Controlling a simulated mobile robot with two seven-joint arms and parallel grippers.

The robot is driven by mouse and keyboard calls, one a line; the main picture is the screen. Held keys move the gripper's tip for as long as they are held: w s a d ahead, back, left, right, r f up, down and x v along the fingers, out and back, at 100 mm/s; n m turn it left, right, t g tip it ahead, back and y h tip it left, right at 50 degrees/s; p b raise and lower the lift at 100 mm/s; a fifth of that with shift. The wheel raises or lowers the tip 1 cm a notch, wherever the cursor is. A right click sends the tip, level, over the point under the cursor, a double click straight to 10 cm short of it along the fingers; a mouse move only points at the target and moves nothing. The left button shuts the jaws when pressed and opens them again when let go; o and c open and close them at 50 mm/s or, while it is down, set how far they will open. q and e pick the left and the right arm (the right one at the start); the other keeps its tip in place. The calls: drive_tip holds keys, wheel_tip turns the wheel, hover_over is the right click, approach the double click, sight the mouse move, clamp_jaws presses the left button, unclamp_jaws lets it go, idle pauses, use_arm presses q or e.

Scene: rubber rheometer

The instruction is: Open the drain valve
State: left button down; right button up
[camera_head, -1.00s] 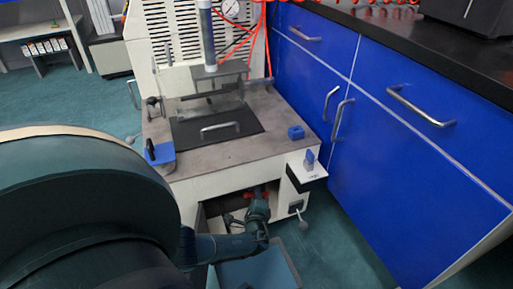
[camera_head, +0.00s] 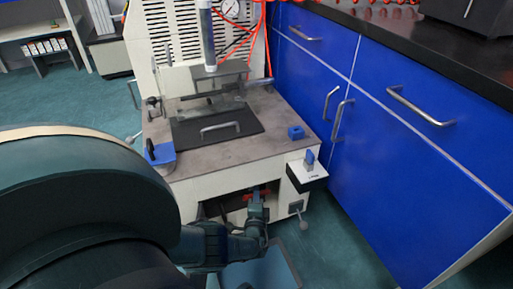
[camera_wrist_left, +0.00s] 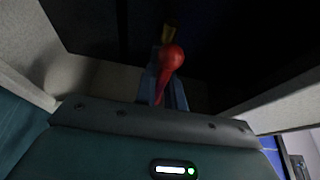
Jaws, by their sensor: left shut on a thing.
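The red drain valve handle (camera_head: 266,191) shows in the open recess under the machine's table, partly hidden by my left gripper (camera_head: 257,197). In the left wrist view the handle is a red lever with a rounded end (camera_wrist_left: 172,57), with a brass-coloured piece (camera_wrist_left: 169,34) just beyond it. My left gripper (camera_wrist_left: 165,92) is shut on the red handle, which lies between its fingers. The valve body is mostly hidden in the dark recess. My right gripper is not in view.
The recess is framed by the machine's pale front panels (camera_head: 225,182). A small shelf with a blue knob (camera_head: 309,157) juts out at the right. Blue cabinets (camera_head: 400,150) stand close on the right. The machine's tabletop (camera_head: 190,158) is above the gripper.

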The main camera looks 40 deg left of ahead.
use_arm(q)
drive_tip(key=shift+w, duration=0.1)
idle(0.3)
drive_tip(key=c, duration=1.5)
unclamp_jaws()
drive_tip(key=shift+m, duration=0.3)
